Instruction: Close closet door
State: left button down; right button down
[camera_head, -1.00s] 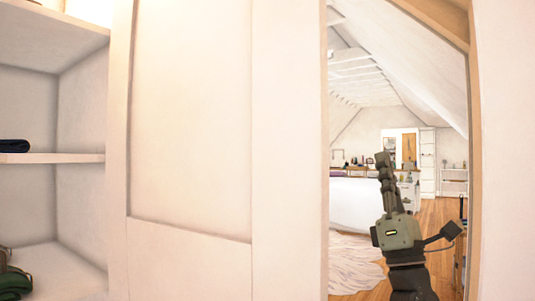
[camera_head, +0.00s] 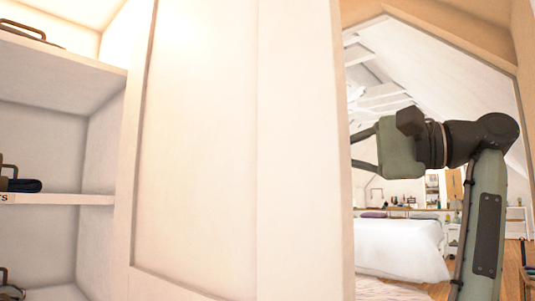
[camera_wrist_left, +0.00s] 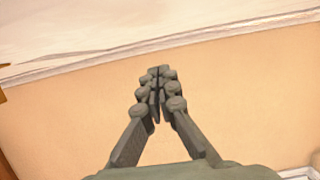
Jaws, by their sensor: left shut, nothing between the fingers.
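The closet door (camera_head: 205,150) is a large white panel filling the middle of the head view. It stands open, with closet shelves visible to its left and its free edge to the right. My right gripper (camera_head: 357,151) is at that edge, its fingers pointing left and spread apart. The fingertips are partly hidden by the door, and I cannot tell whether they touch it. My left gripper (camera_wrist_left: 158,72) shows only in the left wrist view, shut and empty, before a tan surface (camera_wrist_left: 235,95) with white trim.
White closet shelves (camera_head: 50,197) with dark folded items stand at left. Beyond the doorway are a white bed (camera_head: 400,247), a pale rug (camera_head: 385,289) and wooden floor. A wooden door frame (camera_head: 440,30) borders the opening above and at right.

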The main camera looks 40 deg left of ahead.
aim_at(267, 152)
pick_arm(q)
jog(key=s+a, duration=0.4)
jog(key=s, duration=0.1)
jog(key=shift+a, duration=0.2)
dwell(0.3)
